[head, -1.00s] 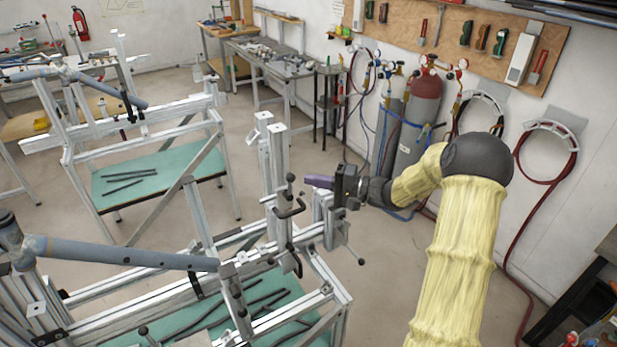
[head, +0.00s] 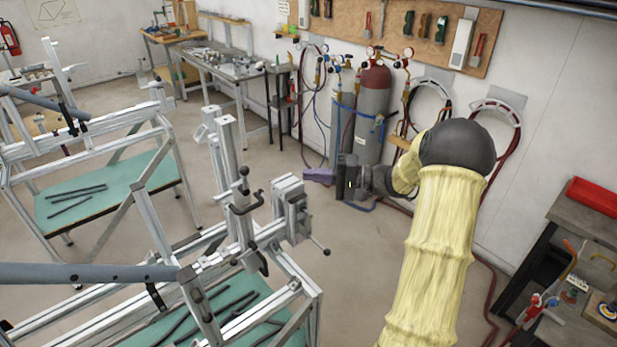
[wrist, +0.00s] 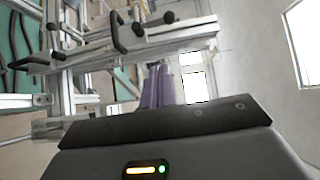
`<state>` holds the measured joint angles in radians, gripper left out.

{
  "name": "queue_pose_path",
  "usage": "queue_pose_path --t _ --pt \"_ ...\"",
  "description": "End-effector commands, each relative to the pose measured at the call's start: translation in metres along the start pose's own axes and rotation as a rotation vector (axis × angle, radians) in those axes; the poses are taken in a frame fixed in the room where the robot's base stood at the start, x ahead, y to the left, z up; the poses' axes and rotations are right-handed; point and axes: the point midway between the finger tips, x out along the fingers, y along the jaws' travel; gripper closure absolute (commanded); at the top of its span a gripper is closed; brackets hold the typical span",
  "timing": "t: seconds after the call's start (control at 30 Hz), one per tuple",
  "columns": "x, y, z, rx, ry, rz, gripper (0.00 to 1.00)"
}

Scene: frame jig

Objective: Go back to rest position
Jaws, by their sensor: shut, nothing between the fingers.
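My gripper (head: 320,175) is shut and empty, its purple fingers together and pointing left in the head view. It is held in the air above and to the right of the clamp post on the near frame jig (head: 292,215). A gap shows between the fingers and the jig in the head view. The wrist view shows the purple fingers (wrist: 163,88) side by side, with the jig's metal bars and black clamp handles (wrist: 125,35) beyond and to the left.
A second frame jig (head: 100,150) stands at the left. Gas cylinders (head: 372,105) and coiled hoses (head: 495,125) are by the back wall. A dark workbench (head: 570,225) with a red bin (head: 597,197) stands at the right. Open floor lies right of the near jig.

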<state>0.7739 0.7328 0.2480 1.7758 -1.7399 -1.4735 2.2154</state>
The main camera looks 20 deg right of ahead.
Motion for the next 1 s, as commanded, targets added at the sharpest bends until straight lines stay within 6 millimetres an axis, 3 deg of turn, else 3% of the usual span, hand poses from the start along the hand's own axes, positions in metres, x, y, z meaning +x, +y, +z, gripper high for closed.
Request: queue_pose_path --t 0.37,0.57,0.8,1.0 --pt "0.004 0.001 -0.001 -0.016 0.014 0.007 1.0" --pt "0.034 0.004 -0.014 -0.189 0.167 0.096 1.0" --pt "0.062 0.021 -0.025 -0.486 0.42 0.399 1.0" --pt "0.055 0.048 -0.005 -0.64 0.502 0.739 1.0"
